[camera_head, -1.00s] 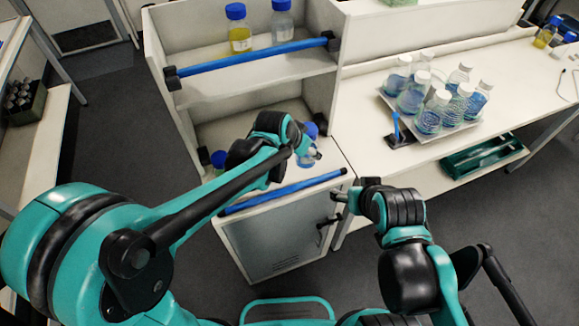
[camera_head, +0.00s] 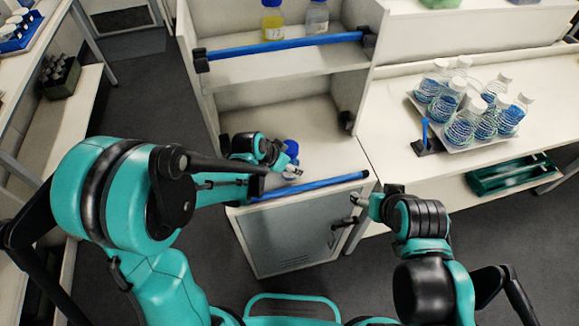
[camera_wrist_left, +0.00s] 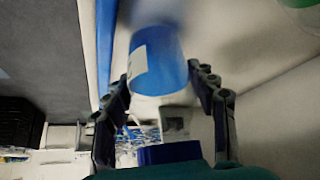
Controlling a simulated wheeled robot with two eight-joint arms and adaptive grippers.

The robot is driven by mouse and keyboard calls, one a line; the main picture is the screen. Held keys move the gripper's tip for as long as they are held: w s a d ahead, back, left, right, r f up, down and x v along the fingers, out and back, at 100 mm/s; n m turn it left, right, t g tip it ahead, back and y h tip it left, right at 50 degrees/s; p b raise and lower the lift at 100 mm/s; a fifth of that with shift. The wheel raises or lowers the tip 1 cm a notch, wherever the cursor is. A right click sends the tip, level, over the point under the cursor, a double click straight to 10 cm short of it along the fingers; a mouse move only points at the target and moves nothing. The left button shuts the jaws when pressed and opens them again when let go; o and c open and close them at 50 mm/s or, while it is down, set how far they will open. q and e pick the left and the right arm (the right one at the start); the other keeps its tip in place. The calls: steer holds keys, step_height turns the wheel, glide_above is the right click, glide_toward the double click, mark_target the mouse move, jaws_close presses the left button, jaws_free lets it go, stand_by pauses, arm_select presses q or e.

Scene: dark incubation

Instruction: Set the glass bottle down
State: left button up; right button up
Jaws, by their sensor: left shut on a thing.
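The glass bottle (camera_head: 290,162) has a blue cap and is at the lower bay of the white shelf unit, just behind the front blue rail. My left gripper (camera_head: 284,172) is around it, partly hiding its body. In the left wrist view, a blue body with a white label (camera_wrist_left: 157,62) sits between the two dark fingers of my left gripper (camera_wrist_left: 163,95). I cannot tell whether its base touches the shelf board (camera_head: 325,160). My right gripper (camera_head: 374,197) is to the right of the cabinet front, with nothing visible in it; its finger opening is unclear.
A blue rail (camera_head: 310,186) runs along the lower board's front edge. A yellow bottle (camera_head: 272,20) and a clear bottle (camera_head: 316,17) stand on the upper shelf. A tray (camera_head: 425,106) of several flasks is on the right bench. The lower board right of the bottle is clear.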

arm_select(q)
steer(key=shift+w+f, duration=0.1)
steer(key=shift+f, duration=0.45)
steer(key=shift+r, duration=0.1)
steer(key=o, duration=1.2)
steer(key=shift+f, duration=0.2)
steer(key=o, duration=0.3)
steer(key=shift+r, duration=0.15)
